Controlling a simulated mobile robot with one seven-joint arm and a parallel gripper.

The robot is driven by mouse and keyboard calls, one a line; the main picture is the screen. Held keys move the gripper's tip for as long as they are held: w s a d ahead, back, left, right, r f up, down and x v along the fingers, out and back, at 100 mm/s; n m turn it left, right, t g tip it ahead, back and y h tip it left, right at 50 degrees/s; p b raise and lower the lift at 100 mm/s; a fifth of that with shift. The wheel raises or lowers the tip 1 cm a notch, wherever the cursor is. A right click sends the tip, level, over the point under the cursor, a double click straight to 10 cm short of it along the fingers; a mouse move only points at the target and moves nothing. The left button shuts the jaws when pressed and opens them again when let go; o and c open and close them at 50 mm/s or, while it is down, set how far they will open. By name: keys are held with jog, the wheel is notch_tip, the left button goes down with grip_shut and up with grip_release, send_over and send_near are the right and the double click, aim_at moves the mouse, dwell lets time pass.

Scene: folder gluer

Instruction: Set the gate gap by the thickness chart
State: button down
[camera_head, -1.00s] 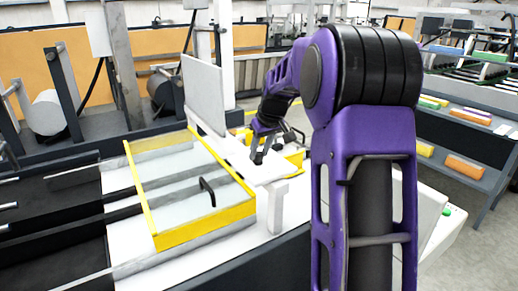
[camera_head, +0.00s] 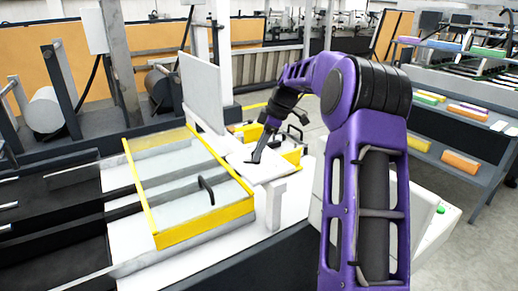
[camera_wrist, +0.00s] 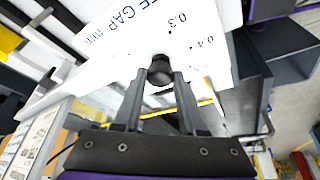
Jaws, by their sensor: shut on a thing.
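My gripper (camera_wrist: 160,82) is shut on a black knob (camera_wrist: 160,70), with one finger on each side of it. The knob stands on a white dial plate (camera_wrist: 120,52) printed with "GAP mm" and marks such as 0.3 and 0.4. The knob's pointer, if any, cannot be made out. In the head view my gripper (camera_head: 256,158) reaches down to the white plate (camera_head: 280,172) beside the yellow-framed guard. A sheet with rows of small print or pictures (camera_wrist: 32,140) shows at the lower left of the wrist view; I cannot tell whether it is the thickness chart.
The yellow-framed clear guard (camera_head: 205,232) with a black handle (camera_head: 206,188) lies left of my gripper. An upright grey panel (camera_head: 202,92) stands behind it. Shelves with coloured stacks (camera_head: 460,162) are at the right. Open floor shows at the lower right.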

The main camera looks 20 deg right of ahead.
jog(key=n, duration=0.2)
jog(key=n+g, duration=0.1)
jog(key=shift+w+n, duration=0.2)
jog(key=shift+n, duration=0.2)
jog(key=shift+n+g, duration=0.9)
jog(key=shift+n, duration=0.8)
jog(key=shift+d, duration=0.1)
jog(key=shift+c, duration=2.4)
grip_release()
jog(key=v, duration=0.7)
jog(key=shift+r, duration=0.2)
